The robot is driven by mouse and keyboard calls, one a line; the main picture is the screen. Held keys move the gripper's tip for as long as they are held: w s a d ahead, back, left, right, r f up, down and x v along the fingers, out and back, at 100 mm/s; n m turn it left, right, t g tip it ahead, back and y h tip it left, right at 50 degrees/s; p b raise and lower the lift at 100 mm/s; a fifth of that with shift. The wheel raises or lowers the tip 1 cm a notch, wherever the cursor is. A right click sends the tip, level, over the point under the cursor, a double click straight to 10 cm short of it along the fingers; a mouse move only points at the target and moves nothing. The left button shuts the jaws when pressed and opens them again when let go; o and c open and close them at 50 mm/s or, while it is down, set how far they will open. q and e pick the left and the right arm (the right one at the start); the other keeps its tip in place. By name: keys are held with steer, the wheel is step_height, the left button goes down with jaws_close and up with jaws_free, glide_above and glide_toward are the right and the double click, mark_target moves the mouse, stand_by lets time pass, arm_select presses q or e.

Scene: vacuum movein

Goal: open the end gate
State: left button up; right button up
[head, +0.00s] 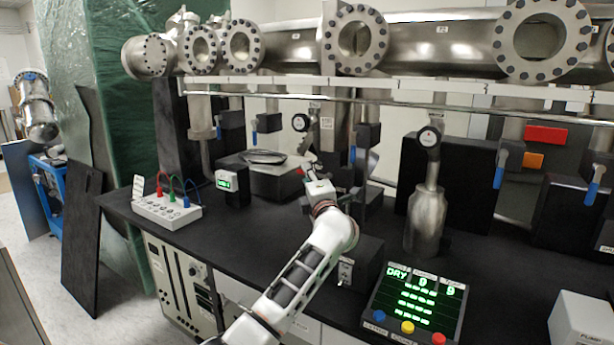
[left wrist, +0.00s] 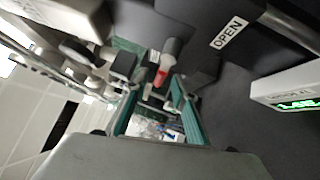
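My left gripper (head: 308,163) is over the middle of the black bench in the head view, beside a dark box with a round metal plate (head: 263,156) on top. In the left wrist view my left gripper (left wrist: 157,92) has its two teal-lined fingers apart. A grey handle with a red tip (left wrist: 161,76) shows near the gap between the fingertips; I cannot tell whether they touch it. A dark block with an OPEN label (left wrist: 227,33) lies beside the handle. Which part is the end gate itself is not clear. My right gripper is not in view.
A steel manifold (head: 440,48) with flanges and several blue-handled valves (head: 501,168) hangs over the bench. A steel vessel (head: 426,222) and a control panel (head: 413,306) stand right of my arm. A small green-lit display (head: 227,181) and a white cable box (head: 166,208) stand left.

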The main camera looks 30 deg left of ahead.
arm_select(q)
steer(key=shift+x, duration=0.95)
steer(key=shift+w+a, duration=0.2)
steer(key=shift+w, duration=0.05)
jaws_close()
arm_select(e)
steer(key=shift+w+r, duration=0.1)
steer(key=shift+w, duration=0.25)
